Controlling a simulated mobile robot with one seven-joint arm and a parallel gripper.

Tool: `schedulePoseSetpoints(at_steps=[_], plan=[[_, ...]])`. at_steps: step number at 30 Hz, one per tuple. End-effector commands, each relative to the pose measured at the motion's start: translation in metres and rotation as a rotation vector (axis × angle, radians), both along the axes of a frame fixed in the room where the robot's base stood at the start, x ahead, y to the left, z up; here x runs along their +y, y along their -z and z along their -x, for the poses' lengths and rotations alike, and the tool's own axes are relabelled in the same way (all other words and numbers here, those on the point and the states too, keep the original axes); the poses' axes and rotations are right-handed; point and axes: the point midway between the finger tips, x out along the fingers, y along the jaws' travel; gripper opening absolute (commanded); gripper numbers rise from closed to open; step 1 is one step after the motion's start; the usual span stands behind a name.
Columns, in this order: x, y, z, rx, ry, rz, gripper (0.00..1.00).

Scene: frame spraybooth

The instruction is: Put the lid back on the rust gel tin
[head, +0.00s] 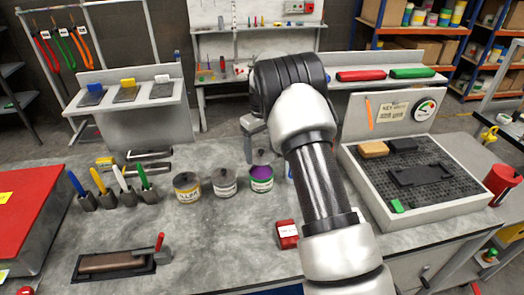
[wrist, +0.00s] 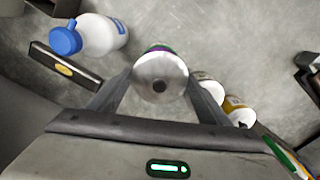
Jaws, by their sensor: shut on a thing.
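An open tin (head: 261,183) with a green and white label and purple inside stands on the bench; I take it for the rust gel tin. My gripper (head: 256,146) is just above it, partly hidden by my arm. In the wrist view my gripper (wrist: 160,84) is shut on a round grey lid (wrist: 160,70) with a dark knob, one finger on each side. In the head view the lid (head: 263,157) is above the tin's mouth with a small gap. In the wrist view it hides most of the tin (wrist: 158,47), leaving a green and purple edge.
Two lidded tins, one pale (head: 224,184) and one yellow-labelled (head: 187,188), stand close on the left. A red box (head: 287,234) is nearer.

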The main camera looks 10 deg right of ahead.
Motion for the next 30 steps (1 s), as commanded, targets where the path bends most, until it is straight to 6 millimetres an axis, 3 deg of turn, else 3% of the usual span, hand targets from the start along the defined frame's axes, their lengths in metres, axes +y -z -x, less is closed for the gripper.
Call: schedulePoseSetpoints(at_steps=[18, 30], plan=[[0.000, 0.055, 0.000, 0.000, 0.001, 0.000, 0.50], [0.000, 0.058, 0.000, 0.000, 0.001, 0.000, 0.50]])
